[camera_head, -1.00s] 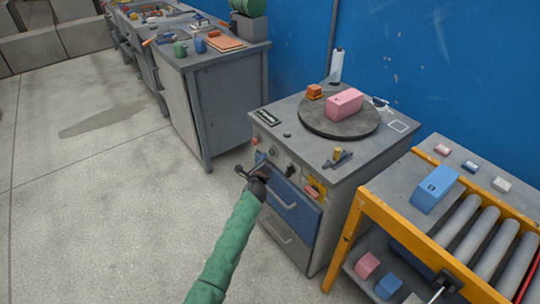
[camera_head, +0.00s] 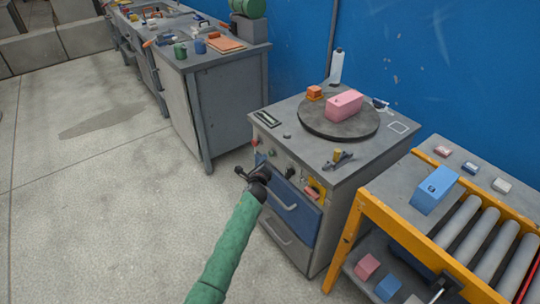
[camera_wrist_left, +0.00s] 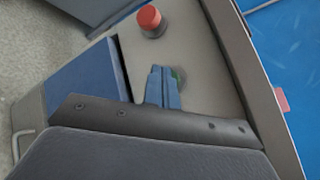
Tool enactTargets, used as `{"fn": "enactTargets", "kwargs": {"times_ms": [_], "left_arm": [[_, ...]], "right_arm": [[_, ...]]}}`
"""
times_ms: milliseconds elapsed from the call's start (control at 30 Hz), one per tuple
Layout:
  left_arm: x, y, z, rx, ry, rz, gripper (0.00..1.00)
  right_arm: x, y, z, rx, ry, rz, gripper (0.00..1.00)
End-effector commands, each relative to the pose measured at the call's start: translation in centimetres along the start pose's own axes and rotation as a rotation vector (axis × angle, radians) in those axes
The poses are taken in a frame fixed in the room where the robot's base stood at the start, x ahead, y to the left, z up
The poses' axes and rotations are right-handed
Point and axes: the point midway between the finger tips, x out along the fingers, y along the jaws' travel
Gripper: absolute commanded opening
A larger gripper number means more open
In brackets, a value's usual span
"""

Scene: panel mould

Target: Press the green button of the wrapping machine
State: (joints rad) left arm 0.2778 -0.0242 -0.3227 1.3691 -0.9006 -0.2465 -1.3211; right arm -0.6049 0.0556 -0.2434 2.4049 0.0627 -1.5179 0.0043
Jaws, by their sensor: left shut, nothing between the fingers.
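The wrapping machine (camera_head: 335,165) is a grey cabinet with a round dark turntable (camera_head: 350,124) on top. A pink box (camera_head: 344,104) sits on the turntable. My left gripper (camera_head: 245,173) is at the machine's front panel, above the blue drawer. In the left wrist view its blue fingers (camera_wrist_left: 163,86) are shut and empty, pointing at the panel. The green button (camera_wrist_left: 179,77) shows only as a small part beside the fingertips, mostly hidden by them. I cannot tell whether they touch. A red button (camera_wrist_left: 150,20) stands farther along the panel.
A yellow-framed roller conveyor (camera_head: 361,205) with a blue box (camera_head: 435,189) stands to the right. A grey workbench (camera_head: 222,105) stands behind to the left. A dark part (camera_head: 452,285) shows at the lower right; I cannot tell if it is my right gripper. Floor at left is clear.

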Motion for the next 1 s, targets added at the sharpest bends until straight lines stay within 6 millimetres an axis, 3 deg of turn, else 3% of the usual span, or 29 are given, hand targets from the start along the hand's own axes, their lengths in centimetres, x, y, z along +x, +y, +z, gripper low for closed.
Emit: {"fn": "enactTargets", "kwargs": {"times_ms": [1000], "left_arm": [[0.06,-0.03,-0.05,0.0,0.0,0.0,0.0]], "right_arm": [[0.02,-0.05,-0.19,0.002,0.004,-0.001,0.36]]}}
